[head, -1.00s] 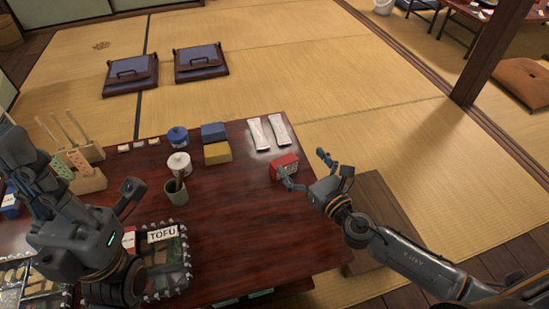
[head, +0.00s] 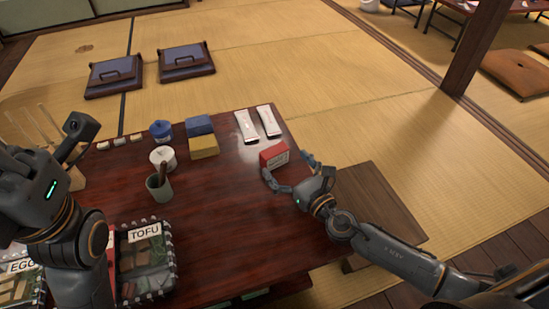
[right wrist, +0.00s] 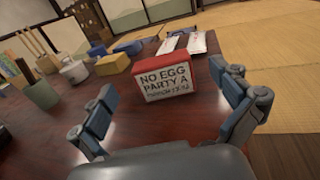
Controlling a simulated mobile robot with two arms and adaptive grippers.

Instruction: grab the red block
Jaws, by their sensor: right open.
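The red block (head: 274,156) stands on the dark wooden table near its right edge. In the right wrist view the red block (right wrist: 166,84) shows a white label reading "NO EGG PARTY A". My right gripper (head: 289,172) is open at the block's near side. In the right wrist view its fingers (right wrist: 168,115) are spread wide to the left and right, with the block ahead between them and apart from both. My left gripper (head: 62,165) is at the left of the head view, over the table; its fingers are partly cut off, and its opening is unclear.
Two white packets (head: 257,124) lie behind the block. A yellow block (head: 204,146), a blue block (head: 199,125), a white pot (head: 163,158) and a green cup (head: 160,187) stand to its left. A TOFU box (head: 145,232) lies nearer. A wooden bench (head: 375,205) is at the right.

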